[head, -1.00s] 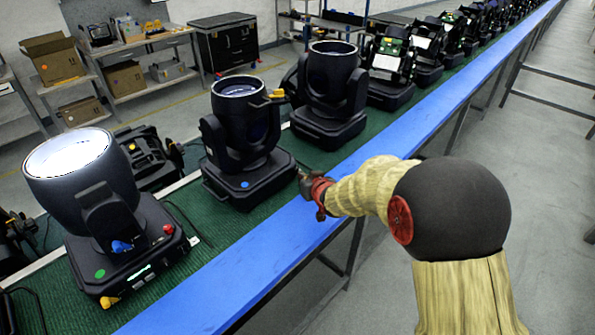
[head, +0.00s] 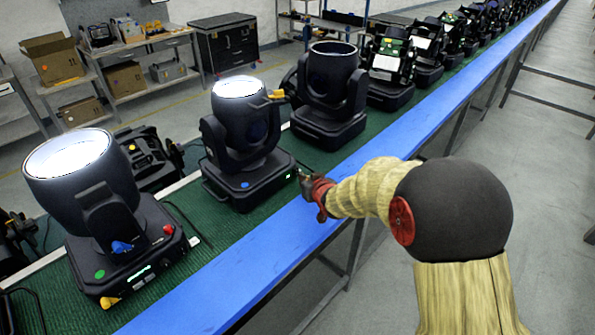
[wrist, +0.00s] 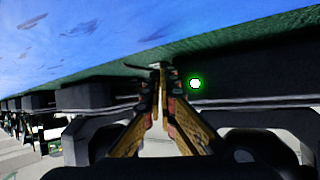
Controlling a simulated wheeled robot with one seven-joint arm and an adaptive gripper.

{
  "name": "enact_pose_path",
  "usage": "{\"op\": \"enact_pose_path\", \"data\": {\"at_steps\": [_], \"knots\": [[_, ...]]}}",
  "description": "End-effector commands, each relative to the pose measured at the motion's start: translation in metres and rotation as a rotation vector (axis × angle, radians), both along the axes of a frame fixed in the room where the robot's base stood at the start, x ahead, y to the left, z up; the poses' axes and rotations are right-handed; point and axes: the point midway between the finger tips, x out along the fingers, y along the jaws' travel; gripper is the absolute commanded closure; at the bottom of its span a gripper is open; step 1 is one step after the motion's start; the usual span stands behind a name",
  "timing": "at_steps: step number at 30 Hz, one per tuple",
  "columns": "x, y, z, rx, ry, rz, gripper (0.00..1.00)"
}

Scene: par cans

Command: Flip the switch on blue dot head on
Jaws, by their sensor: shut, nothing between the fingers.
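The blue dot head (head: 240,135) stands upright on the green belt, left of my gripper. Its blue dot (head: 245,184) is on the front of its black base. Its lens top (head: 238,87) glows white, and a small green light (head: 288,177) shows on the base near my gripper. My gripper (head: 303,177) is at the right end of that base. In the wrist view my gripper (wrist: 160,68) is shut and empty, fingertips close to the dark base, with a bright green-ringed light (wrist: 195,84) just to the right. I cannot make out the switch itself; the fingertips may hide it.
The green dot head (head: 75,185), also lit, stands at left. An unlit head (head: 331,95) stands behind right, with several more along the belt. A blue rail (head: 265,265) borders the green belt (head: 205,220). Open floor lies right of the rail.

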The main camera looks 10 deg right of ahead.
Motion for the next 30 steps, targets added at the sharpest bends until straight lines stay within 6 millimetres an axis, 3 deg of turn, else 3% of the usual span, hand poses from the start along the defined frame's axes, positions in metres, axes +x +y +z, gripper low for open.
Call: {"op": "enact_pose_path", "data": {"at_steps": [17,30], "knots": [[-0.008,-0.006,-0.001,0.0,-0.001,0.0,1.0],[-0.038,-0.029,-0.005,0.0,-0.001,-0.001,1.0]]}}
